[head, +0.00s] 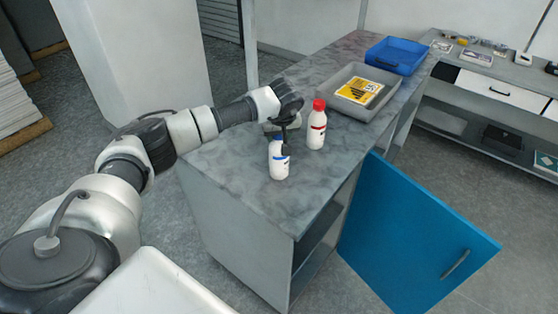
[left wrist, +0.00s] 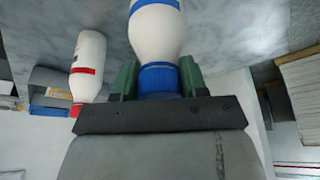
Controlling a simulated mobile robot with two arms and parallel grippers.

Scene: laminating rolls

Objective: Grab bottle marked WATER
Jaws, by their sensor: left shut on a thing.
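A white bottle with a blue cap and blue band (head: 279,163) is upright at the near part of the grey marbled counter. My left gripper (head: 281,142) is shut on its blue cap end from above. In the left wrist view the green fingers sit on both sides of the blue cap (left wrist: 160,78). I cannot tell whether the bottle's base touches the counter. A white bottle with a red cap and red band (head: 317,130) stands just right of it; it also shows in the left wrist view (left wrist: 88,65). The label words are too small to read. My right gripper is not in view.
Behind the bottles, a grey tray (head: 338,99) holds a yellow-and-black sign (head: 360,91), with a blue tray (head: 398,54) beyond. A blue cabinet door (head: 415,235) hangs open at the counter's right side. The counter's front left is clear.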

